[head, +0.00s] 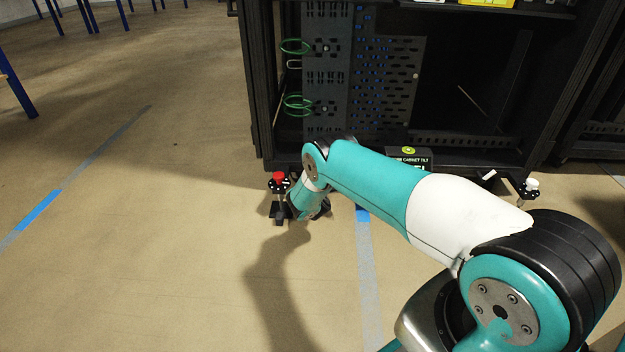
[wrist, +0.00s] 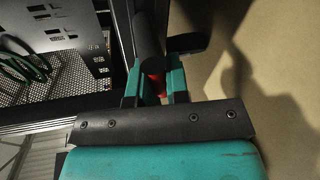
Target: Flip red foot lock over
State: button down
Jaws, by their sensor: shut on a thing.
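The red foot lock (head: 279,177) shows as a red cap above a dark flange at the lower left corner of the black rack in the head view. My gripper (wrist: 154,76) fills the lower middle of the wrist view, with two teal fingers. A red part of the foot lock (wrist: 156,86) shows between the fingers, and the gripper is shut on it. A dark cylindrical part covers some of the red, so the exact grip is hidden. In the head view my arm reaches down to the rack's lower left corner, and the fingertips are hard to make out.
The black rack (head: 256,90) stands close behind my arm, with green cables (head: 298,103) inside. A white-capped foot (head: 532,184) is at its right corner. A label box (head: 409,158) sits on the lower front. Open floor lies to the left.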

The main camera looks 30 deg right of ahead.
jog(key=shift+s+d+f, duration=0.1)
dwell(0.5)
jog(key=c, duration=1.1)
grip_release()
jog(key=shift+s, duration=0.1)
jog(key=p+v, duration=1.1)
jog(key=v, duration=0.6)
jog(key=shift+a, duration=0.25)
